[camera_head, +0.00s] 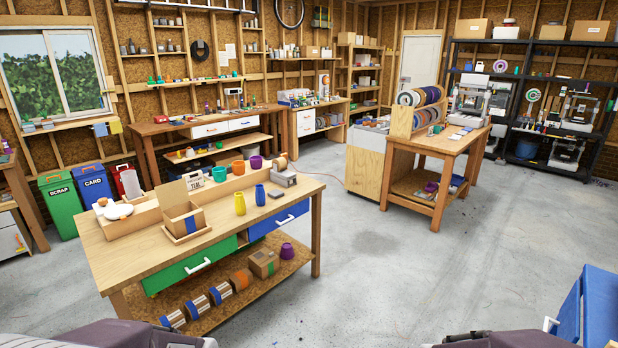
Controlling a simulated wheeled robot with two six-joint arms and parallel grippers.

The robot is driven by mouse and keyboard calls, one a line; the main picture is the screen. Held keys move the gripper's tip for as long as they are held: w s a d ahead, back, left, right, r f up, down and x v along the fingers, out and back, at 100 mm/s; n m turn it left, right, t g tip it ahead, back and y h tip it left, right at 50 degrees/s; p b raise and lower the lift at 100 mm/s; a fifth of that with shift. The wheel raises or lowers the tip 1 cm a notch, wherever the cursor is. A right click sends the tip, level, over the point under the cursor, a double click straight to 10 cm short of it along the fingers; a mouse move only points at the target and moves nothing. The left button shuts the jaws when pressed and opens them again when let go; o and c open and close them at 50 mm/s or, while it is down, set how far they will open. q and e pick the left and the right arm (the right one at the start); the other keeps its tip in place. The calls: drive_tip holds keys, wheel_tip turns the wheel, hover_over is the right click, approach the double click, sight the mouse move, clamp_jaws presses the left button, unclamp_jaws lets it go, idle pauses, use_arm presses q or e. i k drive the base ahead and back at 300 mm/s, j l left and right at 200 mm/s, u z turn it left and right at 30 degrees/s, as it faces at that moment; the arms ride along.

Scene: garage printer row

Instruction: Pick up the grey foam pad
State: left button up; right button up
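A small dark grey block-like pad (276,193), likely the grey foam pad, lies flat on the near wooden workbench (150,256), close to its right end. It is just right of a blue vase-shaped piece (260,194) and in front of a grey box-like item (284,176). Nothing covers it. Parts of my two arms show at the bottom edge, one at the left and one at the right of centre. Their gripper fingers are not visible, and both are well apart from the pad.
A yellow vase (240,204) and a cardboard box (184,215) stand on the same bench. A green drawer (193,266) and blue drawer (279,219) face the open floor (400,270). A blue cabinet (598,305) stands at the lower right.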

sight(276, 194)
drive_tip(key=i+l+u, duration=0.1)
drive_tip(key=i+u, duration=0.15)
drive_tip(key=i, duration=0.25)
drive_tip(key=i+l+u, duration=0.15)
drive_tip(key=i+u, duration=0.15)
drive_tip(key=i, duration=0.2)
drive_tip(key=i+l+u, duration=0.25)
drive_tip(key=i, duration=0.2)
drive_tip(key=i+l+u, duration=0.25)
drive_tip(key=i+l, duration=0.15)
drive_tip(key=i+l+u, duration=0.2)
drive_tip(key=i, duration=0.3)
drive_tip(key=i+l+u, duration=0.2)
drive_tip(key=i, duration=0.3)
